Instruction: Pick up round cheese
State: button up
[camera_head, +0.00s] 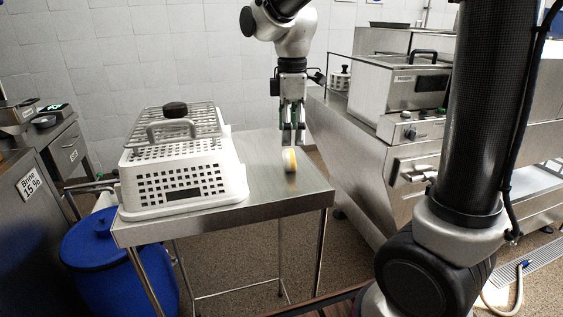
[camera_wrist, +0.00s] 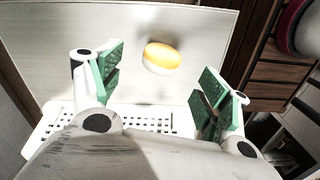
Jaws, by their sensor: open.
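The round cheese (camera_head: 289,160) stands on its edge on the steel table (camera_head: 285,197), near the table's right side. It is yellow and white. In the wrist view the cheese (camera_wrist: 162,58) lies between and a little beyond the open green-padded fingers. My gripper (camera_head: 292,140) points down just above the cheese, with its fingertips close to the top of it. The gripper (camera_wrist: 160,85) is open and holds nothing. Whether a finger touches the cheese cannot be told.
A white perforated basket (camera_head: 185,182) with a metal rack and black knob on top stands on the table's left part. A blue barrel (camera_head: 105,262) is below left. A steel fryer machine (camera_head: 400,90) stands at the right. The table's front right is clear.

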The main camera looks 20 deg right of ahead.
aim_at(290, 150)
jog(key=f, duration=0.7)
jog(key=shift+s+a+f, duration=0.1)
jog(key=shift+a+f, duration=0.1)
jog(key=shift+f, duration=0.2)
jog(key=c, duration=1.2)
jog(key=shift+c, duration=0.2)
jog(key=shift+r, duration=0.1)
